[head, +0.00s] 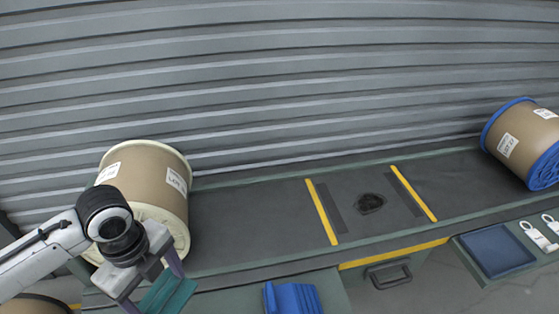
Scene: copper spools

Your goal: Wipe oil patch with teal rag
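The oil patch (370,203) is a small dark, irregular stain on the dark grey bench top, between two yellow strips. The teal rag (173,296) is at the bottom left, partly cut off by the picture's edge. My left gripper (153,286) is over the rag's left side, with its two purple-grey fingers spread apart. I cannot tell whether the fingers touch the rag. My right gripper is out of view.
A cream-flanged spool (146,175) stands behind my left arm. A blue-flanged spool (525,140) is at the far right. The bench around the patch is clear.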

